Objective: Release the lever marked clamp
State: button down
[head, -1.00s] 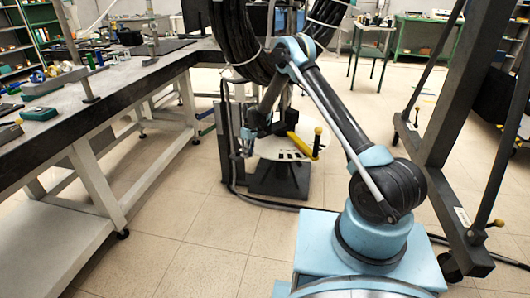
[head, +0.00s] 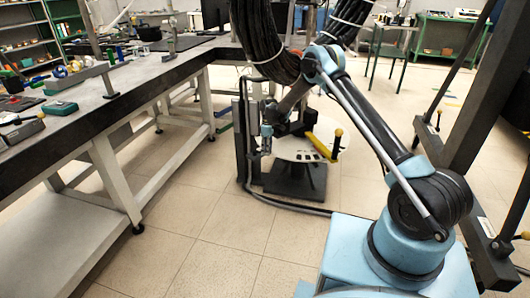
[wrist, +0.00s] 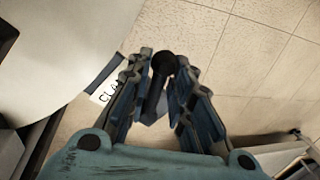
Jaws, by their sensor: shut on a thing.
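My gripper (wrist: 163,75) is shut on a dark lever (wrist: 162,62) with a rounded end, which stands between the two fingers in the wrist view. A white label (wrist: 104,91) reading "CLA", the rest hidden behind the left finger, lies beside it. In the head view my gripper (head: 266,139) is small, at the left edge of a pale round disc (head: 290,150) on a dark stand. The held lever cannot be made out there. The disc's pale surface (wrist: 60,50) also fills the upper left of the wrist view.
Thick black cable coils (head: 262,40) hang above the stand. A long workbench (head: 130,75) runs along the left. A dark frame (head: 470,110) stands at right. The floor in front is clear.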

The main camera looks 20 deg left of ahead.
jog(key=shift+w+d, duration=0.15)
jog(key=c, duration=1.5)
grip_release()
jog(key=r, duration=0.2)
jog(key=w+r, duration=0.1)
jog(key=r, duration=0.4)
jog(key=shift+w+r, duration=0.1)
jog(key=shift+w, duration=0.15)
